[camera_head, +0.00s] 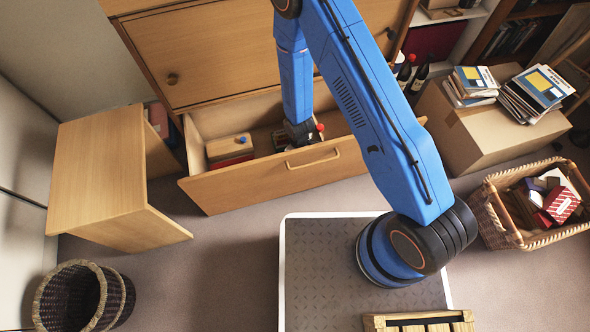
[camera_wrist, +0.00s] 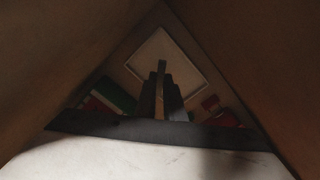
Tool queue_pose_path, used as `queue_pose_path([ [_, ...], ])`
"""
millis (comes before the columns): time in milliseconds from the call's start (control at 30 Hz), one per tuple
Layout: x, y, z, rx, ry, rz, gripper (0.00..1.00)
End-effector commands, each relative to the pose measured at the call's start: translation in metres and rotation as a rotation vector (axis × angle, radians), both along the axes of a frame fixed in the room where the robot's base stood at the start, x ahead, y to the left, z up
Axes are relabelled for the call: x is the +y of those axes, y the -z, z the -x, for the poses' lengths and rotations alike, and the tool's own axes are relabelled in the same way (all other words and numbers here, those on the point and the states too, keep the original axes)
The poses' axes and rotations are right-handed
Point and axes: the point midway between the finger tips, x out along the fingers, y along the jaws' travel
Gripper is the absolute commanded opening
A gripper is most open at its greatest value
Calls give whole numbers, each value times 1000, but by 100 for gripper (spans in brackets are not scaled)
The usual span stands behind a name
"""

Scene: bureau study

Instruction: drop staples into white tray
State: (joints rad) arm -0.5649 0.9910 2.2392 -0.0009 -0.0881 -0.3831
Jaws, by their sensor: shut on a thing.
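My gripper (camera_head: 302,137) reaches down into the open drawer (camera_head: 273,177) and is mostly hidden by my wrist in the head view. In the dark wrist view, my gripper (camera_wrist: 161,98) is shut on a thin tan-and-grey piece (camera_wrist: 160,85), which I take to be the staples; its label is not readable. A square with a pale rim, likely the white tray (camera_wrist: 137,68), lies just beyond the fingertips in the wrist view. I cannot tell whether the held piece is over or touching it. The tray does not show clearly in the head view.
A green box (camera_wrist: 116,97) and a red-topped thing (camera_wrist: 211,103) flank the fingers. The drawer's front panel and the cabinet door (camera_head: 215,60) above border the opening.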

Motion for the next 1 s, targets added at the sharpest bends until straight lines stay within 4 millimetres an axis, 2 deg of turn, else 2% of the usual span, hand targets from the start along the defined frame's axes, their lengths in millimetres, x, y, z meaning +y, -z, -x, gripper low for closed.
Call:
queue_pose_path([
  [100,0,13,0,0,0,0,0],
  [300,0,25,0,1,1,1,0],
  [667,0,28,0,-1,1,-1,0],
  [700,0,28,0,-1,1,-1,14],
  [767,0,28,0,0,1,0,28],
  [800,0,28,0,0,1,0,31],
  [1000,0,28,0,0,1,0,31],
])
